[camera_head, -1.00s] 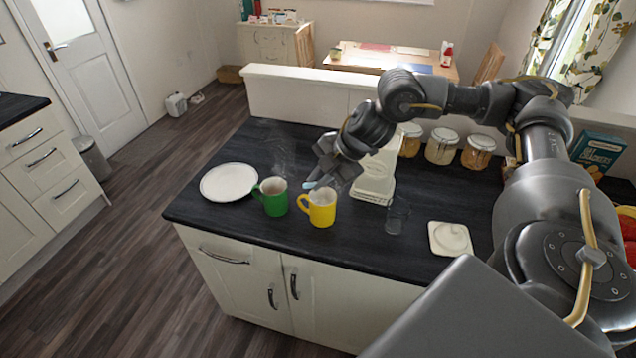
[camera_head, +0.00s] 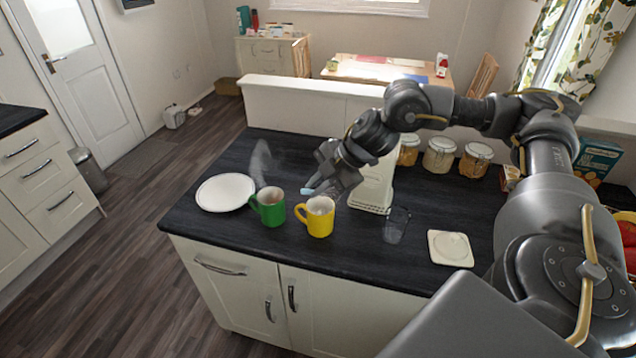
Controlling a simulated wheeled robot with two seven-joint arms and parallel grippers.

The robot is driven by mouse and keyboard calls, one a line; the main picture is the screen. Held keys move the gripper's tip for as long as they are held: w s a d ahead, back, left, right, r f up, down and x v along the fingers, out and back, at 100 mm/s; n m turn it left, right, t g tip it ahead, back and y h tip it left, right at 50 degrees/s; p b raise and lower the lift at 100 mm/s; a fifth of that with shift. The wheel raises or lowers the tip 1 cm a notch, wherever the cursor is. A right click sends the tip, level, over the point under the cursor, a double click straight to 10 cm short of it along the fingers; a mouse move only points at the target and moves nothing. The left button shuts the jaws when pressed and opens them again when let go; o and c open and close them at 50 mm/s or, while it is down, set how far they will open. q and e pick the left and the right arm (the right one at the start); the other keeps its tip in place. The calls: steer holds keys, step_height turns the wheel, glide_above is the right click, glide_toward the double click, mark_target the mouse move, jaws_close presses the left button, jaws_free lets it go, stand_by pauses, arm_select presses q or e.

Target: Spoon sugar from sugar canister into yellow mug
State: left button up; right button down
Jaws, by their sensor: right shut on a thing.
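The yellow mug (camera_head: 318,222) stands upright on the dark worktop, right of a green mug (camera_head: 271,213). My right gripper (camera_head: 318,187) is just above and behind the yellow mug's rim. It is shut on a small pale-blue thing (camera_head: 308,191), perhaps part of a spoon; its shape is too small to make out. Several glass jars with pale lids stand at the back, among them one with pale contents (camera_head: 438,158). I cannot tell which is the sugar canister. The inside of the yellow mug is hard to make out. My left gripper is out of view.
A tall cream object (camera_head: 370,190) stands behind my right gripper, partly hidden. A clear glass (camera_head: 396,226) and a cream square dish (camera_head: 450,248) are to the right. A white plate (camera_head: 225,192) lies left. The front worktop strip is clear.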

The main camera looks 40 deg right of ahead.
mark_target(306, 190)
steer(key=a+n+g+h+p, duration=0.1)
steer(key=p, duration=0.2)
steer(key=n+h+p, duration=0.1)
steer(key=h+p, duration=0.1)
steer(key=p, duration=0.1)
steer(key=a+f+n+g+h+p, duration=0.1)
steer(key=h+p, duration=0.1)
steer(key=p, duration=0.2)
steer(key=shift+a+n+g, duration=0.3)
steer(key=shift+a, duration=0.05)
steer(key=h, duration=0.1)
steer(key=a+g+h, duration=0.1)
steer(key=h, duration=0.1)
steer(key=shift+w+n+h, duration=0.15)
steer(key=shift+n+h, duration=0.15)
steer(key=shift+n, duration=0.1)
steer(key=shift+r, duration=0.4)
steer(key=shift+d+r, duration=0.2)
steer(key=shift+r, duration=0.2)
steer(key=shift+a+r, duration=0.15)
steer(key=shift+r, duration=3.65)
